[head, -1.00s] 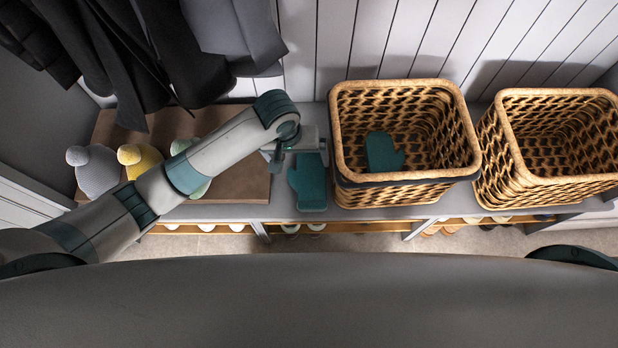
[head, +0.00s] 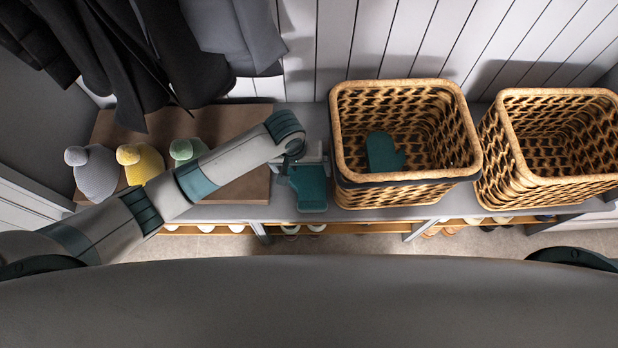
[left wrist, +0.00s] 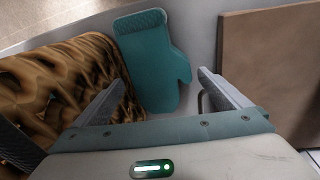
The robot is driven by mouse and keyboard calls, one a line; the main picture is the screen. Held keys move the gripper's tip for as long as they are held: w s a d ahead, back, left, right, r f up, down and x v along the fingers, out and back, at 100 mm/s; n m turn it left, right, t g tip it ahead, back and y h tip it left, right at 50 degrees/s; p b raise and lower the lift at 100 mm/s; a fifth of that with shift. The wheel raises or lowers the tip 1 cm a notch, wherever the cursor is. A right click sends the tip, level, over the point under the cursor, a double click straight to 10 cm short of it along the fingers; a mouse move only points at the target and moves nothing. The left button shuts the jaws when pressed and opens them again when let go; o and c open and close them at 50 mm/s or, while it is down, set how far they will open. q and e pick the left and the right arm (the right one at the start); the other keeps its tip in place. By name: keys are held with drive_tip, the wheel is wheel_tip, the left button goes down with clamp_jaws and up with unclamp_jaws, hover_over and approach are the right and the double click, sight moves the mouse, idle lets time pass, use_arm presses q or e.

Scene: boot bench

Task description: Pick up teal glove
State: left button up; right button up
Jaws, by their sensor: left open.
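A teal glove (head: 309,189) lies flat on the grey bench between the brown board and the left wicker basket. It also shows in the left wrist view (left wrist: 153,62), ahead of the fingers. A second teal glove (head: 383,152) is inside the left wicker basket. My left gripper (head: 306,166) is open and empty, above the back end of the bench glove, which it partly hides in the head view. In the left wrist view its two fingers (left wrist: 160,95) stand apart, with the glove between and beyond them. My right gripper is not in view.
The left wicker basket (head: 455,177) stands close to the right of the bench glove. Another basket (head: 510,180) is further right. The brown board (head: 240,187) holds several knitted hats (head: 97,172). Dark coats (head: 165,60) hang above. Shoes sit below the bench.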

sight(305, 177)
use_arm(q)
drive_tip(key=f, duration=0.4)
drive_tip(key=shift+d, duration=0.25)
drive_tip(key=c, duration=0.7)
